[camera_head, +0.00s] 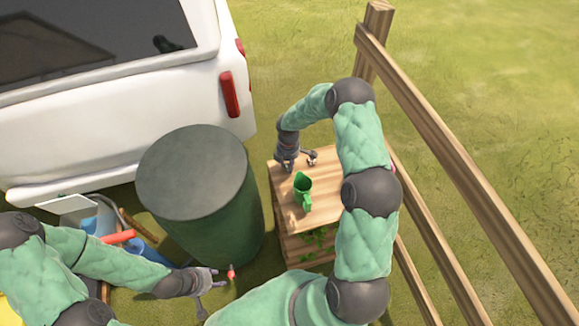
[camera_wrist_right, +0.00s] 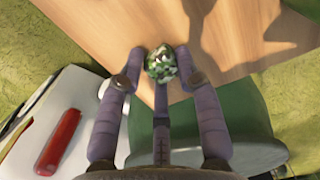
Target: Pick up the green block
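A small mottled green and white block (camera_wrist_right: 160,66) lies on the wooden table top in the right wrist view. My right gripper (camera_wrist_right: 160,56) has its fingers spread, one on each side of the block, with a middle finger close to its near side. Gaps show beside the block, and I cannot tell whether the middle finger touches it. In the head view my right gripper (camera_head: 292,162) is low over the far left part of the table, and the block cannot be made out clearly. My left gripper (camera_head: 212,283) is open and empty, low at the left.
A green pitcher-like container (camera_head: 303,190) stands on the wooden table (camera_head: 283,206). A large green barrel (camera_head: 192,172) stands left of the table, and a white vehicle (camera_head: 120,112) is behind. A wooden fence (camera_head: 455,155) runs along the right. A small red object (camera_head: 231,272) is near my left gripper.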

